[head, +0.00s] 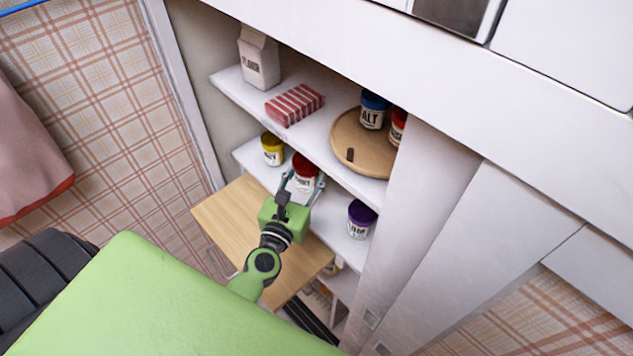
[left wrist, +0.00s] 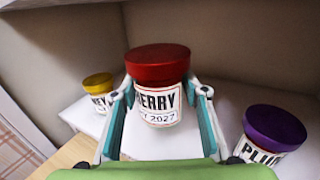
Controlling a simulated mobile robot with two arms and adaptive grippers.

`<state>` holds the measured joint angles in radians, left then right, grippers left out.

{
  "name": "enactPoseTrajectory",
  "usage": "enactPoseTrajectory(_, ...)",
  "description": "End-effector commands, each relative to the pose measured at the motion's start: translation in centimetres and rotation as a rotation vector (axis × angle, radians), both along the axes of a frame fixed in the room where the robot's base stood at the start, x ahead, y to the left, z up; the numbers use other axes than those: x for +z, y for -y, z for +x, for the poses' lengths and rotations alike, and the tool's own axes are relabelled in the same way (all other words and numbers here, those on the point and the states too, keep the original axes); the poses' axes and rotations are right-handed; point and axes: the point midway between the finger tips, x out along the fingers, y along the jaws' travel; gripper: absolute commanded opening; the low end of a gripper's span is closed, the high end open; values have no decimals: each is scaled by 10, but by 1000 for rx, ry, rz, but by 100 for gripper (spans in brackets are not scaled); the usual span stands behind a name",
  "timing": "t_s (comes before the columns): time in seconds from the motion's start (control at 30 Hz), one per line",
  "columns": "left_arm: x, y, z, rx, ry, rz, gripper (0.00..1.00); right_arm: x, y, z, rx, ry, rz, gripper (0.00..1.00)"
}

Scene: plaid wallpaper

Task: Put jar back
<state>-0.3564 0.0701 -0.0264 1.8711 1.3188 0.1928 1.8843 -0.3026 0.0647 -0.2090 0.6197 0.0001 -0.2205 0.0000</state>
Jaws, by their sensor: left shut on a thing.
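A jar with a red lid (head: 304,167) and a white label reading "ERRY" is at the middle shelf of the cupboard. In the left wrist view the same red-lidded jar (left wrist: 158,90) stands upright between the fingers. My left gripper (head: 302,183) is shut on this jar. Whether the jar's base touches the shelf cannot be told. A yellow-lidded jar (head: 272,149) stands to its left and a purple-lidded jar (head: 361,219) to its right, on the same shelf (head: 335,225). My right gripper is not in view.
The upper shelf (head: 235,85) holds a flour carton (head: 259,58), a red striped packet (head: 295,104) and a round wooden tray (head: 347,134) with a blue-lidded jar (head: 373,109) and a red-lidded one. A wooden board (head: 225,215) juts out below. A white panel stands at right.

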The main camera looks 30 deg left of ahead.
Motion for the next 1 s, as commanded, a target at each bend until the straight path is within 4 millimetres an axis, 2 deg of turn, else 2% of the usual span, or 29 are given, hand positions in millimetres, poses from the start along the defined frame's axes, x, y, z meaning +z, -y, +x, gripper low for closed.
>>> enactPoseTrajectory(0.03,-19,-1,9,0,3,0,11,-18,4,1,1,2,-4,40)
enactPoseTrajectory(0.2,-43,-6,30,-1,4,0,11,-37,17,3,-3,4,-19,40)
enactPoseTrajectory(0.47,-54,-8,41,-1,2,0,11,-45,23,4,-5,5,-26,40)
enactPoseTrajectory(0.57,-65,-9,47,-1,2,0,11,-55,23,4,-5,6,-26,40)
enactPoseTrajectory(0.73,-87,-10,46,-1,2,2,11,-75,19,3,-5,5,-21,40)
enactPoseTrajectory(1.0,-87,-9,46,0,2,0,11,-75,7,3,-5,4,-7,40)
